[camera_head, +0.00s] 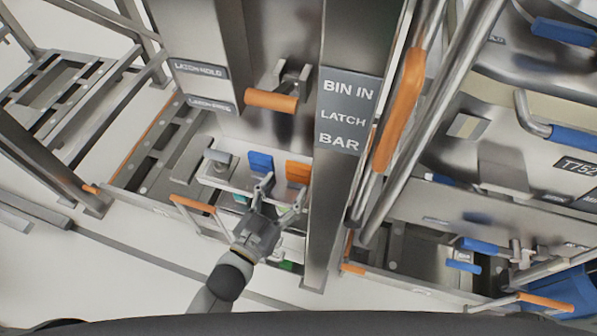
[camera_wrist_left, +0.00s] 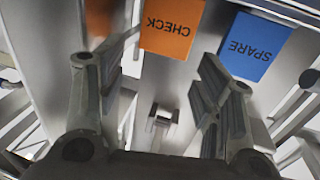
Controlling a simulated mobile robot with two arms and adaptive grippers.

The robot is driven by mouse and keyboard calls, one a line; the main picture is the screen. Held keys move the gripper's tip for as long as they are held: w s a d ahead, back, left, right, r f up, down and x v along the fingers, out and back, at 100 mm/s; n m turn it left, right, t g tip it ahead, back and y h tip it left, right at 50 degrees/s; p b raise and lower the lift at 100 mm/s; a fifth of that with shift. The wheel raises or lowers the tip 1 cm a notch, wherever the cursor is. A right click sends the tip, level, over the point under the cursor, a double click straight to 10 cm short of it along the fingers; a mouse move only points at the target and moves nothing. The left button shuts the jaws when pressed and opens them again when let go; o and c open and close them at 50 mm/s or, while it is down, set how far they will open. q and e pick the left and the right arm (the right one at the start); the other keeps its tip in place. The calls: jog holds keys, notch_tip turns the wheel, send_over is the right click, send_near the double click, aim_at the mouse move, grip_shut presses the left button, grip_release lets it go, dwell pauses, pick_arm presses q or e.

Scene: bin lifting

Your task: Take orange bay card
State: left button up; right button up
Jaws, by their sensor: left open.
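The orange card (camera_head: 298,171) stands upright in a pale holder, to the right of a blue card. In the left wrist view the orange card (camera_wrist_left: 172,27) reads CHECK and the blue card (camera_wrist_left: 254,47) reads SPARE; both labels appear upside down. My left gripper (camera_head: 284,192) is open and empty in front of the holder, its fingers pointing toward the cards. In the left wrist view the orange card lies beyond and between the open fingers (camera_wrist_left: 168,62), with a visible gap. I do not make out my right gripper.
A grey post (camera_head: 340,190) labelled BIN IN LATCH BAR rises just right of the cards. An orange handle (camera_head: 270,101) sticks out above them. A grey block (camera_head: 218,157) is on the holder's left. A long orange grip (camera_head: 400,110) is farther right.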

aim_at(297, 170)
pick_arm(q)
jog(key=shift+w+d, duration=0.15)
jog(key=shift+w, duration=0.55)
jog(key=p+x, duration=0.1)
jog(key=x, duration=0.3)
jog(key=shift+w+d+f, duration=0.1)
jog(key=shift+w+d, duration=0.1)
jog(key=shift+w, duration=0.15)
jog(key=shift+w+d, duration=0.1)
jog(key=shift+w, duration=0.05)
jog(key=shift+c, duration=0.6)
jog(key=c, duration=0.5)
pick_arm(e)
jog(key=shift+w+a+r, duration=0.3)
jog(key=shift+w+r, duration=0.4)
jog(key=shift+r, duration=0.05)
